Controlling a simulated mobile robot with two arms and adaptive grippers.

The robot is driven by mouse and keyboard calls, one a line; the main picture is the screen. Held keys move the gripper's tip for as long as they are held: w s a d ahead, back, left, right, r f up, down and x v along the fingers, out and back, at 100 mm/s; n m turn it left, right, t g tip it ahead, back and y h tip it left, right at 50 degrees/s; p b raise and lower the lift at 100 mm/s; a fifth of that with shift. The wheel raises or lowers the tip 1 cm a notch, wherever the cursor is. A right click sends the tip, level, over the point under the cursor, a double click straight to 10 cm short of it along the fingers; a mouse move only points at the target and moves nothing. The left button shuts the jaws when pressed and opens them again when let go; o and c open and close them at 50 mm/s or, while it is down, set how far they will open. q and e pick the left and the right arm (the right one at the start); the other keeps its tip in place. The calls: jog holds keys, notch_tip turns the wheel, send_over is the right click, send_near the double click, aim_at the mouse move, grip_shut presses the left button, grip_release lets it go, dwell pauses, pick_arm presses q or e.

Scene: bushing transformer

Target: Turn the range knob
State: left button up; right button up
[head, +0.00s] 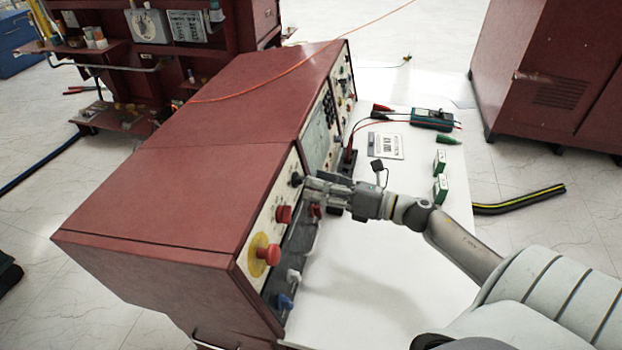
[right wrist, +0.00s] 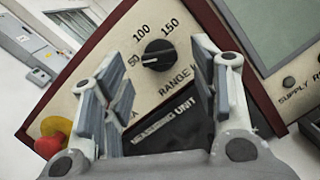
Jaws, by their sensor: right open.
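The range knob (right wrist: 158,54) is a round black knob with a white pointer line, on the cream panel of the red test console (head: 200,145). In the right wrist view the pointer is toward the 50 mark, with 100 and 150 printed around it. In the head view the knob (head: 296,179) shows small and dark just beyond my right gripper (head: 308,188). The right gripper also fills the lower part of the right wrist view (right wrist: 165,95), its fingers open, with the knob between and beyond them. I cannot tell any contact. My left gripper is not in view.
A red button on a yellow disc (head: 268,254) and a smaller red knob (head: 284,214) stick out near the gripper. A multimeter (head: 432,119) and a label card (head: 385,146) lie on the white tabletop (head: 375,290). A red cabinet (head: 550,75) stands at right.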

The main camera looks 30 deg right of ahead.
aim_at(300, 180)
jog(key=shift+x, duration=1.25)
jog(key=shift+c, duration=0.2)
jog(key=c, duration=1)
